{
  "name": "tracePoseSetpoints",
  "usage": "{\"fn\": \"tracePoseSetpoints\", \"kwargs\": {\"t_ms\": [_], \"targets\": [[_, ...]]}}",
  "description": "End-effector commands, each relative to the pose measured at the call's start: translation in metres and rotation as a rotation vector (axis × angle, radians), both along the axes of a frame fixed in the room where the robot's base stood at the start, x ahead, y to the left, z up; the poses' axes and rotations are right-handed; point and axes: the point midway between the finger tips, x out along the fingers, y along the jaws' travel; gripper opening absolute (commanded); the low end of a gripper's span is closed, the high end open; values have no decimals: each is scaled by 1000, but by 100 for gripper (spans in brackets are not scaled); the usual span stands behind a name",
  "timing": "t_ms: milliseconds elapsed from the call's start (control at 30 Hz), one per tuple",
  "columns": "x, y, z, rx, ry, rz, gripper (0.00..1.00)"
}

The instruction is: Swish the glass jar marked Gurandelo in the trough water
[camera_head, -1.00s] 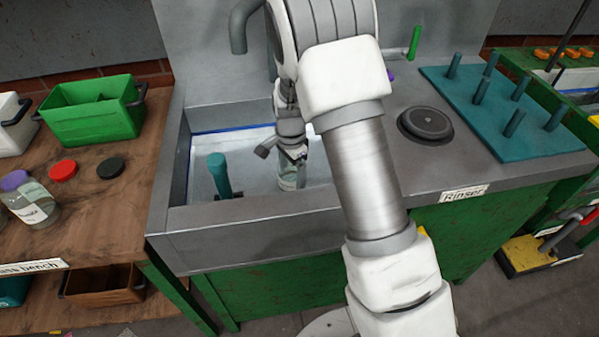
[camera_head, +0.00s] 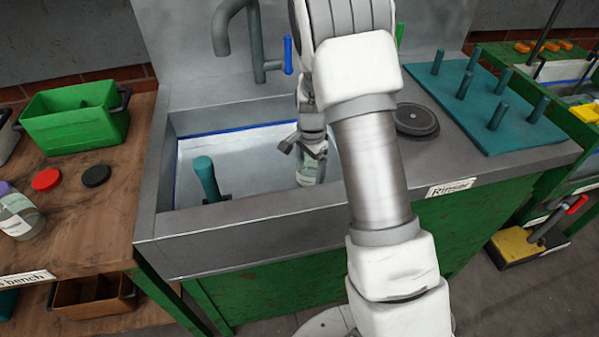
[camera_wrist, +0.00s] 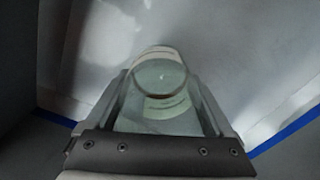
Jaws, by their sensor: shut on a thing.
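My gripper (camera_head: 308,150) is shut on a clear glass jar (camera_head: 306,172), inside the grey trough (camera_head: 240,228) near its right side. The jar has a pale label whose writing I cannot read. In the wrist view, the jar (camera_wrist: 160,78) sits between the two fingers (camera_wrist: 165,100), its round glass end facing away from the gripper. The trough holds pale water (camera_head: 240,155) with a blue line along its wall. I cannot tell how deep the jar sits in it. My arm hides the trough's right end.
A teal upright handle (camera_head: 207,178) stands in the trough's front left. A grey tap (camera_head: 245,40) with a blue lever rises behind. A black round disc (camera_head: 416,119) and a teal peg rack (camera_head: 490,110) lie right. A bench with a green bin (camera_head: 75,118) stands left.

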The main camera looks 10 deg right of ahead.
Motion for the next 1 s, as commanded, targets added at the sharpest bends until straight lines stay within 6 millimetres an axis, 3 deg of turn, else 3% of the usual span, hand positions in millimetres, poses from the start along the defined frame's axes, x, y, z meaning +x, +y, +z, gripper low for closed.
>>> {"fn": "tracePoseSetpoints", "kwargs": {"t_ms": [367,1000], "targets": [[0,2,1,0,0,2,18],[0,74,1,0,0,2,18]]}}
